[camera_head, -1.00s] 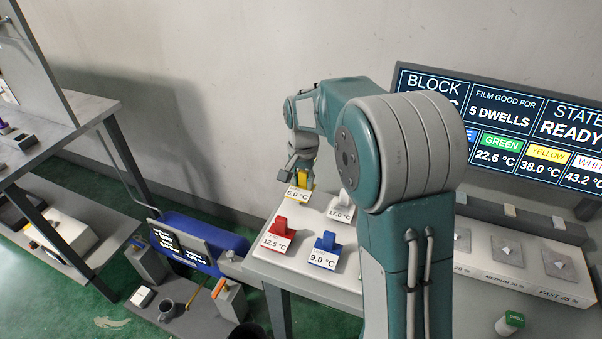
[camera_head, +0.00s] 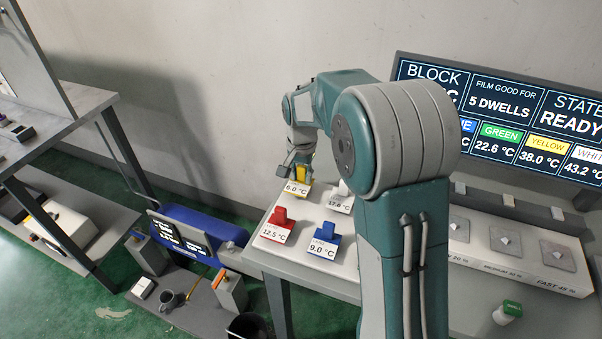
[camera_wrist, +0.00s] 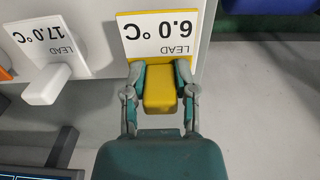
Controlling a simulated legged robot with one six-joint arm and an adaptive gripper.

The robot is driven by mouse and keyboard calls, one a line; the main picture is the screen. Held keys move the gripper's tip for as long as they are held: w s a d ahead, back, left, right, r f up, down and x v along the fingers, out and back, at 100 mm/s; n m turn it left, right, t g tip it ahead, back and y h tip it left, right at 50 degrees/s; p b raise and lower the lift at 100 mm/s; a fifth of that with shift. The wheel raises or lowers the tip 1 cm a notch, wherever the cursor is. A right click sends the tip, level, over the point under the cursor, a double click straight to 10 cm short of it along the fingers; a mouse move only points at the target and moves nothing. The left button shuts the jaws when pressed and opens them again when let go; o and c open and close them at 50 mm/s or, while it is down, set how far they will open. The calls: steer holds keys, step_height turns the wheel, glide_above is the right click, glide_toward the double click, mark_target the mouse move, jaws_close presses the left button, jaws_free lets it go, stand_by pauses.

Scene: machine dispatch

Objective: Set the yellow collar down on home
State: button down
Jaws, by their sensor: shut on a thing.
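The yellow collar (camera_head: 302,175) has a yellow grip block and a white plate reading 6.0 °C. It is at the back left corner of the white table. My gripper (camera_head: 300,160) is shut on its block, with one finger on each side, as the wrist view (camera_wrist: 161,80) shows. The plate (camera_wrist: 160,38) looks level with the table top or very close to it; I cannot tell if it touches. No mark reading home is legible; the surface beneath the collar is hidden.
Red (camera_head: 278,226), blue (camera_head: 325,244) and white (camera_wrist: 42,92) collars stand near it; the white one is close beside it. The table's edge (camera_wrist: 205,50) is just past the yellow collar. A screen (camera_head: 510,120) reads READY. A lower bench (camera_head: 190,300) stands left.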

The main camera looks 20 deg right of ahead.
steer(key=shift+f, duration=0.55)
steer(key=shift+c, duration=1.7)
jaws_free()
step_height(320, 180, up, 12)
steer(key=shift+w+a+f, duration=0.1)
steer(key=shift+f, duration=0.05)
steer(key=shift+s+r, duration=0.25)
steer(key=shift+r, duration=0.1)
steer(key=s+r+n+t, duration=0.2)
steer(key=s+n+t, duration=0.3)
steer(key=s, duration=2.2)
steer(key=shift+s+r+n+t, duration=0.2)
steer(key=shift+n+t, duration=0.1)
steer(key=shift+n, duration=0.8)
